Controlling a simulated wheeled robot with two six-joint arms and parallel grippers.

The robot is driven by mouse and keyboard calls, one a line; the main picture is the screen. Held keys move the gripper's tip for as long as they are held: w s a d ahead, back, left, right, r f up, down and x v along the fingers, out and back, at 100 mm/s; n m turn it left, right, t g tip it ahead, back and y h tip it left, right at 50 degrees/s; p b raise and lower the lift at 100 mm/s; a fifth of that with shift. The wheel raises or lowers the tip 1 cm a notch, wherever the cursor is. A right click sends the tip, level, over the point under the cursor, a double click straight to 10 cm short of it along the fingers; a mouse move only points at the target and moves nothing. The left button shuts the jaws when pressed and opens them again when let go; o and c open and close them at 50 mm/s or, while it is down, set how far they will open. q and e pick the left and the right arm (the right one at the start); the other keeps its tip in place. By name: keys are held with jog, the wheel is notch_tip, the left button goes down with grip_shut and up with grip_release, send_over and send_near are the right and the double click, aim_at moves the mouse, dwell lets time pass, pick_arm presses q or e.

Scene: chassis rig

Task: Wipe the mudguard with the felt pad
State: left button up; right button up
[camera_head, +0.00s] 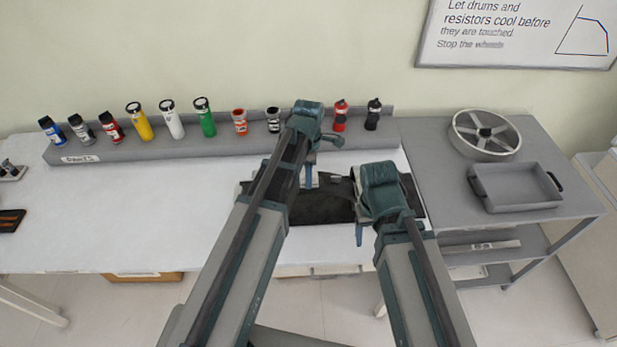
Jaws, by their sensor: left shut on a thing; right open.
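The mudguard (328,209) is a dark, broad piece lying at the right end of the white table, partly hidden behind my arms. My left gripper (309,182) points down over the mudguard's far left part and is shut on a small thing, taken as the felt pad. The pad is too small and covered to make out, and I cannot tell whether it touches the mudguard. My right gripper (359,236) is open and points down by the mudguard's near right part.
A grey shelf (75,154) with several bottles and cans runs along the back of the white table (130,220). At right, a grey cart (440,180) holds a spoked wheel (485,134) and a grey tray (515,188). The table's left middle is clear.

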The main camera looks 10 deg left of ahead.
pick_arm(q)
jog(key=shift+w+a, duration=0.25)
jog(key=shift+w, duration=0.55)
jog(key=shift+w+a, duration=0.2)
jog(key=shift+w, duration=0.6)
jog(key=shift+s+d+f, duration=0.1)
jog(key=shift+s+d, duration=0.1)
jog(key=shift+s, duration=0.55)
jog(key=shift+s+d, duration=0.25)
jog(key=shift+s, duration=0.6)
jog(key=shift+s+d, duration=0.25)
jog(key=shift+s, duration=0.6)
jog(key=shift+w, duration=0.15)
jog(key=shift+w+a, duration=0.25)
jog(key=shift+w, duration=0.5)
jog(key=shift+w+a, duration=0.2)
jog(key=shift+w, duration=0.6)
jog(key=shift+w+a, duration=0.25)
jog(key=shift+w, duration=0.5)
